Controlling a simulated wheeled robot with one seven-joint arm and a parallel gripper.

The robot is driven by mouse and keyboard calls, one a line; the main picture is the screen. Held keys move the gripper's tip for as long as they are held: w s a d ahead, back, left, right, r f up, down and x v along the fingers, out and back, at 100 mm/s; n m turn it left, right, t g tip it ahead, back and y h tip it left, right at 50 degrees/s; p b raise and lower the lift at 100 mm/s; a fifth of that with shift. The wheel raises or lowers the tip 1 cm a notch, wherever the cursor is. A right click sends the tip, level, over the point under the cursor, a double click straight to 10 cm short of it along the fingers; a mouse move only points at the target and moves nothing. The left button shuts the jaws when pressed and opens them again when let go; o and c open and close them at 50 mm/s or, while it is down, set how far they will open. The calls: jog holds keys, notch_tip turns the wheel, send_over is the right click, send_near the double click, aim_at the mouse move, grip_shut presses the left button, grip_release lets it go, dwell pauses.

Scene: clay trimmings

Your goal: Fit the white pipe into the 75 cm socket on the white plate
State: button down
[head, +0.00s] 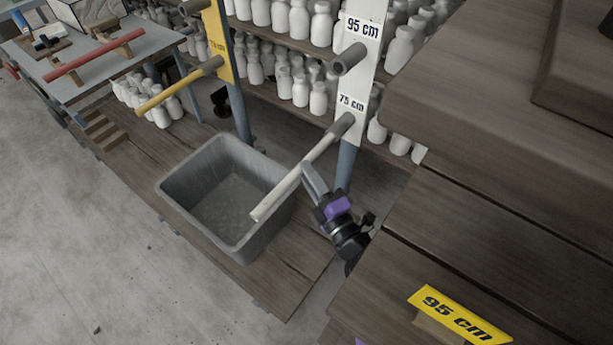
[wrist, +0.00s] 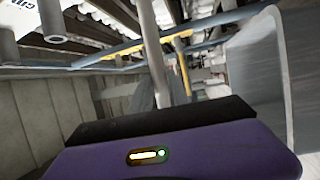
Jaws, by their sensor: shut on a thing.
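The white pipe (head: 285,190) slants from above the grey bin up to the right. Its upper end meets the grey 75 cm socket (head: 342,125) on the white plate (head: 352,82) in the head view; how deep it sits I cannot tell. My gripper (head: 308,172) is shut on the pipe near its middle, coming from the lower right. In the wrist view the pipe (wrist: 152,45) rises from behind the gripper's dark edge and leaves at the top. The 95 cm socket (head: 348,59) above is empty.
The grey bin (head: 185,200) stands on a wooden deck below the pipe's lower end. A yellow plate (head: 218,45) on a post holds a yellow pipe (head: 172,94) at left. Shelves of white bottles (head: 300,20) stand behind. Brown timber (head: 490,200) fills the right.

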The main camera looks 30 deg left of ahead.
jog(key=shift+w+d+b, duration=0.2)
jog(key=shift+w+b, duration=0.9)
jog(key=shift+w, duration=1.1)
jog(key=c, duration=1.2)
grip_release()
jog(key=p+v, duration=0.1)
jog(key=v, duration=0.6)
jog(key=shift+s+d+p, duration=0.25)
jog(key=shift+d+p, duration=0.05)
jog(key=shift+d, duration=0.05)
jog(key=shift+f, duration=0.1)
